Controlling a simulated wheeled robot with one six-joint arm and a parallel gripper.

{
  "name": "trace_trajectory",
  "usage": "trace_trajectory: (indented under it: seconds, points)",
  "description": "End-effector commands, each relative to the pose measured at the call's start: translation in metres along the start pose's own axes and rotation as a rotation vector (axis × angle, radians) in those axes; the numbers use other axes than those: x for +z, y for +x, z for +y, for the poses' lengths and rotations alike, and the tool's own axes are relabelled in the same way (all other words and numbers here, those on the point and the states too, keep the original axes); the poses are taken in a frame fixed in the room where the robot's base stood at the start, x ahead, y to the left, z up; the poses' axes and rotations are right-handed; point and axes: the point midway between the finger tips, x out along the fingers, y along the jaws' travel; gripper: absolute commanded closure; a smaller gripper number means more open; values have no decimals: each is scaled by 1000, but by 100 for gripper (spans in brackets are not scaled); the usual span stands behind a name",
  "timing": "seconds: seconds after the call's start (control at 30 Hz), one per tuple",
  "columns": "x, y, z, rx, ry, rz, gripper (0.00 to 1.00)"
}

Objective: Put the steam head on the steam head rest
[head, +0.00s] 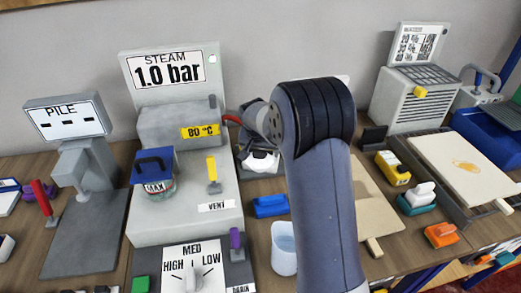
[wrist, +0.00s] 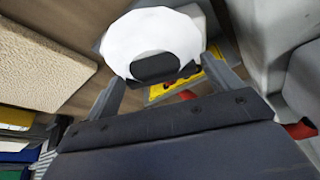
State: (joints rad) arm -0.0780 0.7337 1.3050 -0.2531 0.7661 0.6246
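A white rounded piece with a dark oval (wrist: 150,32), probably the steam head, lies just ahead of my gripper (wrist: 163,74) in the wrist view. The two grey fingers are apart, one on either side of the dark oval; I see no clear grip on it. In the head view, a white and black piece (head: 260,162) shows partly behind my arm, right of the steam unit (head: 184,205). My arm hides most of the fingers there. I cannot clearly pick out the steam head rest; a dark part shows around the white piece.
A pile gauge (head: 68,118) stands left. A blue block (head: 270,206) and a white cup (head: 284,250) stand in front of the white piece. A wooden board (head: 376,207) lies right of my arm, with a tray holding a cream panel (head: 466,165) beyond.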

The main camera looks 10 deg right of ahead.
Motion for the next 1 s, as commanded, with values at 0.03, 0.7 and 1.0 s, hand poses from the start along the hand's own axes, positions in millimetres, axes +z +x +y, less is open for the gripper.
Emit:
trace_trajectory:
  seconds: [0.03, 0.7, 1.0]
  points:
    - [0, 0, 0, 0, 0, 0, 10]
    - [-2, -52, -1, -3, 1, 5, 6]
    - [-2, -108, 0, -1, 1, 3, 6]
